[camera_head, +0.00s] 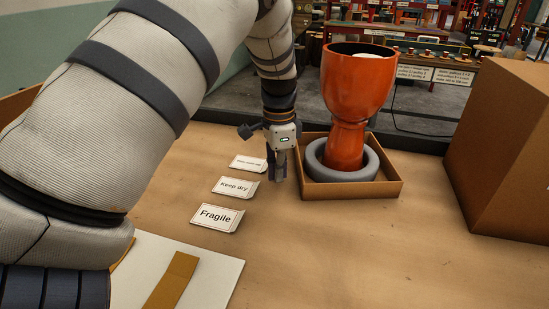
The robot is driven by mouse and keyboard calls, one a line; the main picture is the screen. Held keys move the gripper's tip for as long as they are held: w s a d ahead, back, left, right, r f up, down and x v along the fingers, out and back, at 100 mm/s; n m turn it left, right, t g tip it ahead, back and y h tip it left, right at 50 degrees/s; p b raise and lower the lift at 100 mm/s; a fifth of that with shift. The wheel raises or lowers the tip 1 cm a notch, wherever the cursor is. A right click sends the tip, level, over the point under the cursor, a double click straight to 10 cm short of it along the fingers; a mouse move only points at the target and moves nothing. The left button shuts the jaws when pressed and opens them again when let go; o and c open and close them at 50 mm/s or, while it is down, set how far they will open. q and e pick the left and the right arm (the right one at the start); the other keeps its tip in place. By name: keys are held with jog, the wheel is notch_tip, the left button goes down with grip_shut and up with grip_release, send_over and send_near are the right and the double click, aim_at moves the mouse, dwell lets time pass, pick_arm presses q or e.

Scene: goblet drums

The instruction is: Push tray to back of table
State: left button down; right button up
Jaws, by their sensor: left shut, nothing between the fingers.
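A shallow brown cardboard tray (392,187) sits near the back edge of the table (330,260), right of centre. In it an orange-red goblet drum (352,95) stands upright in a grey ring (330,174). My left gripper (278,178) points down just left of the tray, with its fingers shut and empty. The gripper overlaps the tray's left side in the picture, and I cannot tell whether they touch. My left arm crosses the left half of the view. My right gripper is not in view.
Cards reading "Fragile" (216,217) and "Keep dry" (235,187), plus another card (248,163), lie left of the gripper. A large cardboard box (505,150) stands at right. A white sheet with a tan strip (172,281) lies at front left. The front middle table is clear.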

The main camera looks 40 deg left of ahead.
aim_at(308, 179)
pick_arm(q)
jog(key=shift+w+d, duration=0.35)
jog(key=shift+w, duration=0.25)
jog(key=shift+w+d, duration=0.35)
jog(key=shift+w, duration=0.2)
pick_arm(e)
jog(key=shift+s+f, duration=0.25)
pick_arm(q)
jog(key=w+d, duration=0.1)
jog(key=w, duration=0.1)
jog(key=w+d+b, duration=0.1)
jog(key=w, duration=0.1)
jog(key=shift+w+d+f, duration=0.1)
jog(key=shift+d+f, duration=0.05)
jog(key=shift+d, duration=0.05)
jog(key=shift+w, duration=0.15)
jog(key=shift+r, duration=0.2)
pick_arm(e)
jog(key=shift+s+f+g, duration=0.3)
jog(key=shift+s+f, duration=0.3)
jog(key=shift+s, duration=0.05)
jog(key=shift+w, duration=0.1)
